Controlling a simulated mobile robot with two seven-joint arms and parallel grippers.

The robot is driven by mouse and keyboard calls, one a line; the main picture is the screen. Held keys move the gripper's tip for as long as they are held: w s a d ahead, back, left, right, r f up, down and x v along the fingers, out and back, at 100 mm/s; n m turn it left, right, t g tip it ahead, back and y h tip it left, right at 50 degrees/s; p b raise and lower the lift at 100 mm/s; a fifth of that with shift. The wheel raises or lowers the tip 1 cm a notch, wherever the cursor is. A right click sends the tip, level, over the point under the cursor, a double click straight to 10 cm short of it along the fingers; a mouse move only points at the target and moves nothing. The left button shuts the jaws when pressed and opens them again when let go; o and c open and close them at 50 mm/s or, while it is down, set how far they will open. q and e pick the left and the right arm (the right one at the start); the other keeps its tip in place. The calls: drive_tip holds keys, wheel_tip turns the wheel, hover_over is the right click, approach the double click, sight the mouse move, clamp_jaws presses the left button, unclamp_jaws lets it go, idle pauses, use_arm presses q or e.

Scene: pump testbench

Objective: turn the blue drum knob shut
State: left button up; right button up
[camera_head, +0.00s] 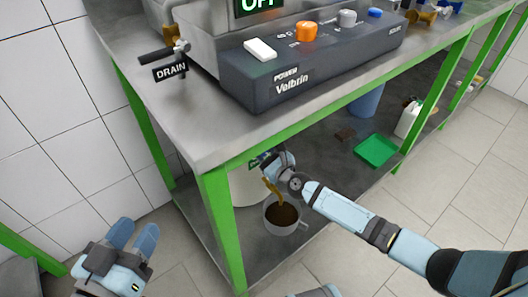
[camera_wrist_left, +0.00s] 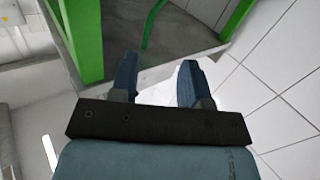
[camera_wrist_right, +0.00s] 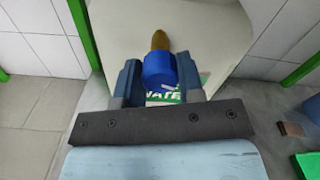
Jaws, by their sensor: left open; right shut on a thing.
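The blue drum knob (camera_wrist_right: 158,72) sits between the fingers of my right gripper (camera_wrist_right: 157,80), which is shut on it. A brass-coloured spout part (camera_wrist_right: 160,40) shows beyond the knob, on the white drum (camera_wrist_right: 205,25). In the head view my right gripper (camera_head: 275,160) reaches under the bench to the drum (camera_head: 246,187) and hides most of the knob. Brown liquid (camera_head: 271,187) streams from there into a grey pot (camera_head: 293,228) holding dark liquid. My left gripper (camera_head: 134,238) is open and empty, left of the bench; its fingers also show in the left wrist view (camera_wrist_left: 158,75).
The green-legged bench (camera_head: 218,215) stands over a lower shelf. A green tray (camera_head: 376,151), a blue bucket (camera_head: 366,102) and a white jug (camera_head: 408,119) stand further right. A control box (camera_head: 330,65) is on top. Floor in front is free.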

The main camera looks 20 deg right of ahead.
drive_tip(key=n+p, duration=0.1)
drive_tip(key=n, duration=0.8)
drive_tip(key=shift+p, duration=0.3)
drive_tip(key=n, duration=0.2)
drive_tip(key=shift+n+p, duration=0.4)
drive_tip(key=shift+n, duration=0.4)
drive_tip(key=n+p, duration=0.2)
drive_tip(key=n, duration=0.3)
drive_tip(key=shift+p, duration=0.35)
drive_tip(key=n+p, duration=0.1)
drive_tip(key=n, duration=0.1)
drive_tip(key=shift+n, duration=0.3)
use_arm(q)
wheel_tip(320, 180, up, 7)
drive_tip(key=s+n+t, duration=0.1)
drive_tip(key=n, duration=0.1)
drive_tip(key=shift+d+f+t+p, duration=0.15)
drive_tip(key=shift+t+p, duration=0.2)
drive_tip(key=shift+t, duration=0.05)
use_arm(e)
drive_tip(key=shift+n, duration=0.9)
use_arm(q)
drive_tip(key=shift+r, duration=0.3)
use_arm(e)
drive_tip(key=shift+f, duration=0.1)
